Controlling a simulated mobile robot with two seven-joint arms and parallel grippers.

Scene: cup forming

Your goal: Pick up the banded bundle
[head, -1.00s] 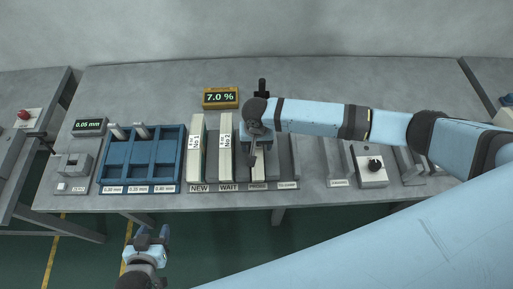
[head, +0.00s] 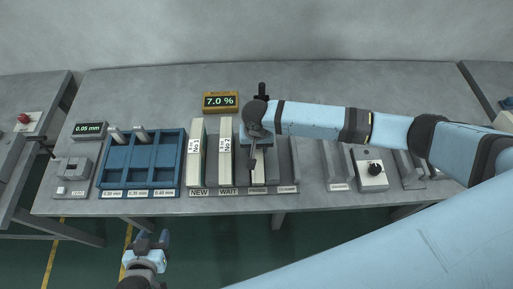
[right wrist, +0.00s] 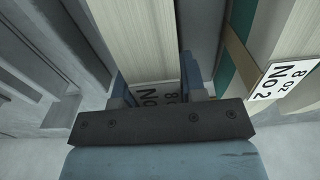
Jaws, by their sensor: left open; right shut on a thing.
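My right gripper (head: 256,146) reaches down over the rack slot to the right of WAIT. It is shut on a pale bundle (head: 258,170), whose front end shows below the gripper. In the right wrist view this bundle (right wrist: 135,40) runs between the fingers (right wrist: 155,92), with a white label partly hidden by the gripper. I cannot tell whether it is clear of the slot floor. The No 2 bundle (head: 226,153) stands at WAIT, the No 1 bundle (head: 196,155) at NEW. My left gripper (head: 151,237) is open and empty in front of the table.
A blue tray (head: 184,160) with compartments stands left of the rack. A yellow-framed display (head: 220,101) reads 7.0 %. In the right wrist view, the No 2 bundle (right wrist: 285,40) is close beside the held one. A knob box (head: 371,174) stands right. The table's back is mostly clear.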

